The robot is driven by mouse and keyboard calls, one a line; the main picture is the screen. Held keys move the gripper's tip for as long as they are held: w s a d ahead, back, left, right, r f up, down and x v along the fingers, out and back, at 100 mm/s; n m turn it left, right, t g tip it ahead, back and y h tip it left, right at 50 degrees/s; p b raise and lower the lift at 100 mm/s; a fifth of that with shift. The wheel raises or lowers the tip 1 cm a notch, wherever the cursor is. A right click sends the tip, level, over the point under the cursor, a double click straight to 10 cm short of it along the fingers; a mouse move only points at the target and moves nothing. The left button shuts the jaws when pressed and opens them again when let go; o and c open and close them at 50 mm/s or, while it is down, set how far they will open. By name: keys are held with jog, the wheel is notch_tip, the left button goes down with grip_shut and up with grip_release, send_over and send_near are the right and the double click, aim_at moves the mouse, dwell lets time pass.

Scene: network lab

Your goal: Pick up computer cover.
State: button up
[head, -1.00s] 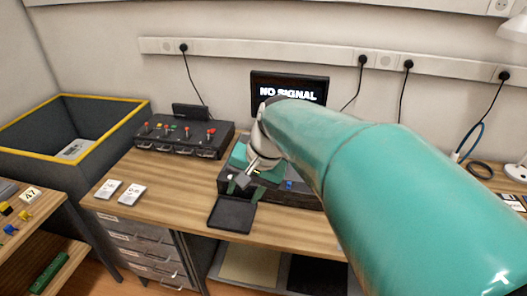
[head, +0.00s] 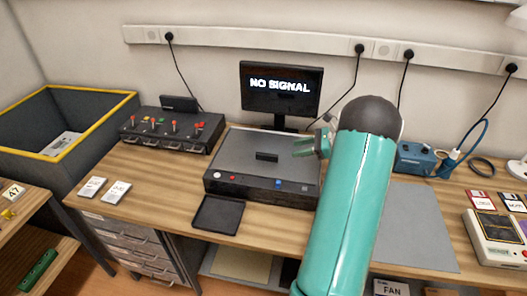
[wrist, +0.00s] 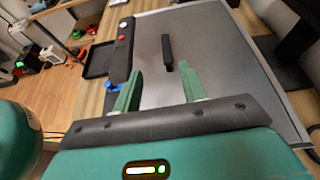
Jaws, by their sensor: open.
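The computer (head: 225,182) sits on the wooden desk below the monitor. Its flat grey cover (head: 240,148) lies on top, with a small black handle (head: 266,157) standing near the middle. The cover also shows in the wrist view (wrist: 215,45), with the handle (wrist: 167,52) ahead of my fingers. My gripper (head: 312,146) is open and empty, above the right part of the cover. In the wrist view, its two green fingers (wrist: 160,90) are spread, with the handle beyond them and apart from them.
The monitor (head: 281,88) reading "NO SIGNAL" stands behind the computer. A black tray (head: 218,213) lies in front. A black box with coloured levers (head: 172,130) is at the left, and a blue box (head: 415,158) at the right. A grey mat (head: 415,225) is bare.

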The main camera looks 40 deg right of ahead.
aim_at(268, 155)
jog(key=shift+d+f+t, duration=0.3)
jog(key=shift+d+f, duration=0.1)
jog(key=shift+d, duration=0.15)
jog(key=shift+w+a, duration=0.25)
jog(key=shift+a, duration=0.05)
jog(key=x, duration=0.8)
jog(key=shift+s+f, duration=0.1)
jog(key=shift+f, duration=0.1)
jog(key=x, duration=0.5)
jog(key=shift+d, duration=0.15)
grip_shut()
